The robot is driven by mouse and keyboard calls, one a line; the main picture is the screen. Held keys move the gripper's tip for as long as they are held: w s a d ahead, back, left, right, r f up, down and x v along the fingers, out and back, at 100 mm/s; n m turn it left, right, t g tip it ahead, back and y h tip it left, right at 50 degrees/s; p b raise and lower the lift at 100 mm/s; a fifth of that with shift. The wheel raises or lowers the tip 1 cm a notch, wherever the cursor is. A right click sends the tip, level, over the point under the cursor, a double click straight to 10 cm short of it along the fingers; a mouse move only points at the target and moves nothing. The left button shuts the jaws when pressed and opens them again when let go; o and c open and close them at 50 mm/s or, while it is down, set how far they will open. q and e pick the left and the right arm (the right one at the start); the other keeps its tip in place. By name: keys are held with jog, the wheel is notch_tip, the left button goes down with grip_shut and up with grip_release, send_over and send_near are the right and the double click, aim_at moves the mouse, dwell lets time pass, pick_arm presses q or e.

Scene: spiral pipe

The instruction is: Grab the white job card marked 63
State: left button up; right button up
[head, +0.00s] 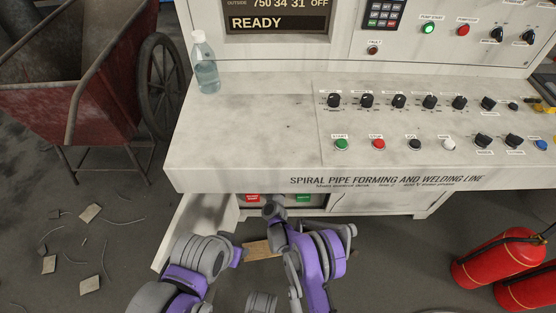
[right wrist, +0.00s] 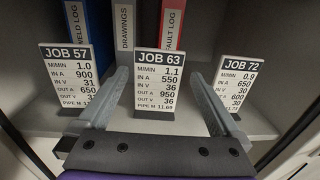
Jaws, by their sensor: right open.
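The white job card marked 63 (right wrist: 158,82) stands upright on a shelf, in the middle of the right wrist view, with black print. My right gripper (right wrist: 158,74) is open, with one finger on each side of this card. I cannot tell whether the fingertips reach level with it. The card marked 57 (right wrist: 68,75) stands to its left and the card marked 72 (right wrist: 238,82) to its right. In the head view the cards and my right fingers are hidden under the desk. My left arm shows at the bottom, but its fingers do not show.
Blue, grey and red binders (right wrist: 172,25) stand behind the cards. The control desk (head: 250,125) overhangs the cabinet, whose door (head: 195,228) is open at left. A bottle (head: 205,65) stands on the desk. Red extinguishers (head: 500,255) are at right, a cart (head: 70,100) at left.

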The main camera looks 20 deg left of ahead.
jog(key=x, duration=0.4)
jog(key=shift+s+a+f+b, duration=0.1)
jog(key=shift+f+b, duration=0.1)
jog(key=shift+b, duration=0.15)
jog(key=shift+w+a+r, duration=0.1)
jog(key=shift+w, duration=0.5)
grip_shut()
jog(key=shift+r, duration=0.15)
